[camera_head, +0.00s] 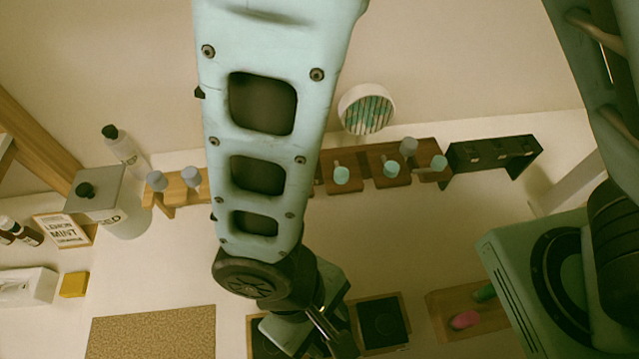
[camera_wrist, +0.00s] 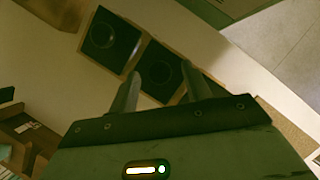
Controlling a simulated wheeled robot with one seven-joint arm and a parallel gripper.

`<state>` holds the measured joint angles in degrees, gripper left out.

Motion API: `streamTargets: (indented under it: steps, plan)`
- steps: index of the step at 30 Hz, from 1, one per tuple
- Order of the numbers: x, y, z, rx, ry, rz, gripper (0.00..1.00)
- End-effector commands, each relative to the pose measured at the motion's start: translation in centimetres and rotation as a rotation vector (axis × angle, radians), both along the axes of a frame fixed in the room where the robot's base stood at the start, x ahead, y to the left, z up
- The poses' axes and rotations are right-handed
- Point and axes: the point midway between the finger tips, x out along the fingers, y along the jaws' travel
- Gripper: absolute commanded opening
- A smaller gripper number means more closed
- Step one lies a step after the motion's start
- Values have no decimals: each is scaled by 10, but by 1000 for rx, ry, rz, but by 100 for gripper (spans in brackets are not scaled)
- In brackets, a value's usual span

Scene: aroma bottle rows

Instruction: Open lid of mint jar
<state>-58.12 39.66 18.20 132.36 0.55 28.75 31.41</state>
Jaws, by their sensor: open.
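No jar in view is readably marked as mint. A grey, square-topped container (camera_head: 97,195) with a black knob and partly readable lettering stands at the left in the head view. A small card (camera_head: 66,231) reading "LEMON MINT" is beside it. My gripper (camera_head: 335,338) is low in the middle of the head view, far to the right of that container, partly hidden by my own wrist. In the wrist view my gripper (camera_wrist: 163,80) shows two fingers apart with nothing between them. Beyond them are two dark square pieces with round centres, the nearer one (camera_wrist: 162,72) partly covered by the fingers.
Wooden racks (camera_head: 350,186) with several capped bottles run along the back, partly hidden by my arm. A black rack (camera_head: 495,153) stands at their right. A cork mat (camera_head: 150,333), a yellow block (camera_head: 74,285) and a wooden tray (camera_head: 440,305) with pink and green pieces lie nearer.

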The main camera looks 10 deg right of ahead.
Motion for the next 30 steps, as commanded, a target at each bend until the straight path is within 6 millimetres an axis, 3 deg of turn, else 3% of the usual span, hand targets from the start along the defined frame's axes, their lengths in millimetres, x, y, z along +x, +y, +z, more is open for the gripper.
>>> streamTargets:
  steps: [5, 10, 20, 30]
  plan:
    - [0, 0, 0, 0, 0, 0, 46]
    - [0, 0, 0, 0, 0, 0, 0]
    - [2, 0, 3, 2, 31, -4, 0]
    - [15, 0, 9, 12, 233, -10, 0]
